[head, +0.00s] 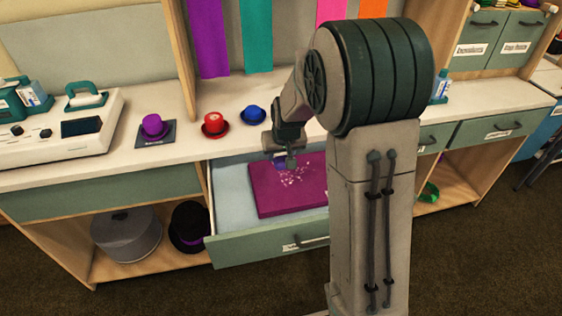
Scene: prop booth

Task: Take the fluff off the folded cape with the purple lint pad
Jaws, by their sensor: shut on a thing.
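The folded cape (267,198) is a flat magenta block lying in an open drawer (228,190). Pale fluff (296,177) is scattered over its upper middle part. My gripper (287,163) is above the cape's far edge and points down. It is shut on the purple lint pad (279,162), of which only a small bluish-purple part shows. I cannot tell whether the pad touches the cape. My arm hides the cape's right side.
A white machine (60,128) is at the left. A black hat (188,226) and a grey round case (127,235) sit on the lower shelf.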

